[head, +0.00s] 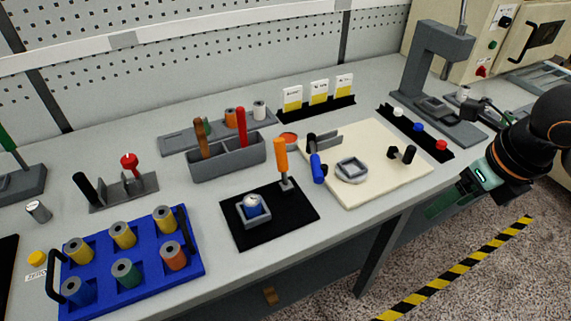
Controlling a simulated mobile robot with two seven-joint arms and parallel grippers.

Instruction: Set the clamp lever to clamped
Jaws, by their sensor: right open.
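My right gripper (447,203) is at the right, by the table's front edge, well apart from the lever. It is open; its fingertips are hard to make out. My left gripper is out of view.
A blue tray (100,258) with several spools stands at the left front. A grey tool holder (228,158) is behind the mat. The cream board (390,185) lies between mat and right arm. A grey press (440,65) stands at the back right.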

